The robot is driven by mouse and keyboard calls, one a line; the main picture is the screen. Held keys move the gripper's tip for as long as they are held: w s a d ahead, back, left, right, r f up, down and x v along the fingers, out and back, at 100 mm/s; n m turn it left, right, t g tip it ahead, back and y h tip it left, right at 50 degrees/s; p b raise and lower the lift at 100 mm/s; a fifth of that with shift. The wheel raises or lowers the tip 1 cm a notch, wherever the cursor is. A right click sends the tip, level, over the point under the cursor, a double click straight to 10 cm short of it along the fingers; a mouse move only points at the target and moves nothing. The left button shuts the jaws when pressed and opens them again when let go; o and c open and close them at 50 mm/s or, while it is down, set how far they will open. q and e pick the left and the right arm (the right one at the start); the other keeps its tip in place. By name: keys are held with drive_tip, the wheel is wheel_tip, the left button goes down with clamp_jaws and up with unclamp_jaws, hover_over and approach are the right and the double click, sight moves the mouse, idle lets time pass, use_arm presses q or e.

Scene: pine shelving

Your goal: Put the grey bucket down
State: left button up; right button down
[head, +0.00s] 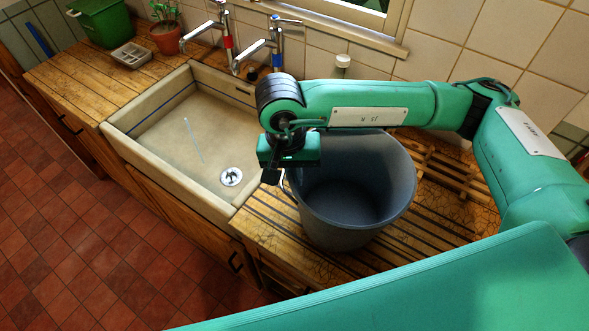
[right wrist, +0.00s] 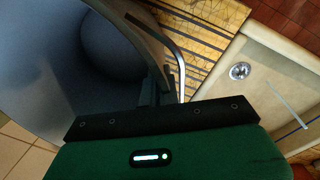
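The grey bucket (head: 352,215) is upright, open side up, at the wooden draining board right of the sink. I cannot tell whether its base touches the board. My right gripper (head: 274,176) is at the bucket's left rim, its fingers pointing down, and looks shut on it. In the right wrist view the dark fingers (right wrist: 168,92) meet the rim of the bucket (right wrist: 60,70), and the thin metal handle (right wrist: 174,55) hangs beside them. The fingertips are partly hidden. My left gripper is not in view.
The pale sink (head: 165,130) with a drain lies left of the bucket. Taps (head: 240,55) stand behind it. A green tub (head: 103,22), a potted plant (head: 165,38) and a small grey tray (head: 131,55) stand at the far left. My arm crosses above the bucket.

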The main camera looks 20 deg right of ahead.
drive_tip(key=shift+f, duration=0.15)
drive_tip(key=c, duration=1.6)
unclamp_jaws()
drive_tip(key=shift+c, duration=0.2)
drive_tip(key=shift+r, duration=0.25)
wheel_tip(320, 180, up, 12)
drive_tip(key=a+b, duration=0.1)
drive_tip(key=b, duration=0.3)
drive_tip(key=shift+w+a, duration=0.2)
drive_tip(key=shift+f, duration=0.1)
